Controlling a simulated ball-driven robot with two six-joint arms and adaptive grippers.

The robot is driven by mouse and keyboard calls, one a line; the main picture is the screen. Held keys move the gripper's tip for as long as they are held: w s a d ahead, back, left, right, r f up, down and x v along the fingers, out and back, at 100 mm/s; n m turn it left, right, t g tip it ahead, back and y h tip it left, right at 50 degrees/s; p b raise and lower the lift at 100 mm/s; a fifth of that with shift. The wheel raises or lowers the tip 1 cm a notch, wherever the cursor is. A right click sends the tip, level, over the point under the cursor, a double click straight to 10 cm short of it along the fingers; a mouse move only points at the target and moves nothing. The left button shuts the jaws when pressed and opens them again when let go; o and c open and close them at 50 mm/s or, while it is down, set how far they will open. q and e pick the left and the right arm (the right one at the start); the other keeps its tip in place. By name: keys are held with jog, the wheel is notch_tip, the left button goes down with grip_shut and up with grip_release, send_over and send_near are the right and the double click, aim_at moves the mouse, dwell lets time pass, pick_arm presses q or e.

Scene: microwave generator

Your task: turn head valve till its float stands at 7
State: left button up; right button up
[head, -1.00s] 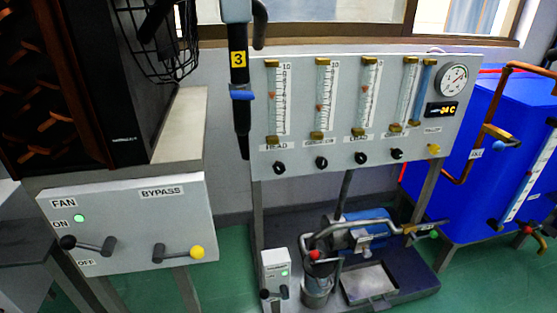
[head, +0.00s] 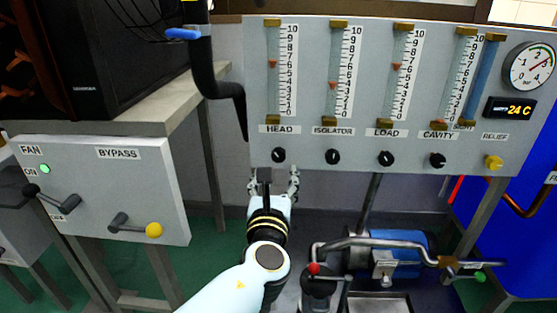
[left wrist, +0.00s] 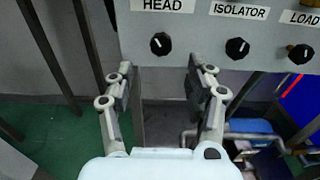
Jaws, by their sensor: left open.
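The head valve (head: 278,156) is a small black knob with a white mark, under the HEAD label on the grey panel. It also shows in the left wrist view (left wrist: 161,43). Above it, the head tube (head: 273,90) holds an orange float (head: 272,64) at about 6 on its scale. My left gripper (head: 273,178) is open and empty, just below the head knob. In the left wrist view its fingers (left wrist: 163,75) stand apart on either side, with the knob a little beyond and above the gap, not between them. My right gripper is not in view.
The isolator knob (head: 332,157), load knob (head: 386,158) and cavity knob (head: 438,160) sit in a row to the right, with the yellow relief knob (head: 493,162). A black hose (head: 222,88) hangs left of the panel. Pipes and a pump (head: 390,262) stand below.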

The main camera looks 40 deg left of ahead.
aim_at(278, 156)
pick_arm(q)
jog(key=x, duration=0.9)
jog(key=shift+w+d+b, duration=0.1)
jog(key=shift+w+b, duration=0.05)
jog(key=shift+b, duration=0.2)
jog(key=shift+w+a, duration=0.3)
jog(key=shift+w, duration=0.2)
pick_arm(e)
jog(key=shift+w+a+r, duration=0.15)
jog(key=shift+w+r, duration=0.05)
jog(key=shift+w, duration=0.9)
pick_arm(q)
jog(key=c, duration=1.1)
jog(key=shift+f, duration=0.1)
grip_shut()
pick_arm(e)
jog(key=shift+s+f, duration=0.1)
pick_arm(q)
jog(key=shift+n, duration=0.3)
jog(key=o, duration=1.1)
grip_release()
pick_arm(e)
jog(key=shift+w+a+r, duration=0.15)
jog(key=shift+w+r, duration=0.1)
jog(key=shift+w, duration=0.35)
pick_arm(q)
jog(key=shift+s, duration=0.15)
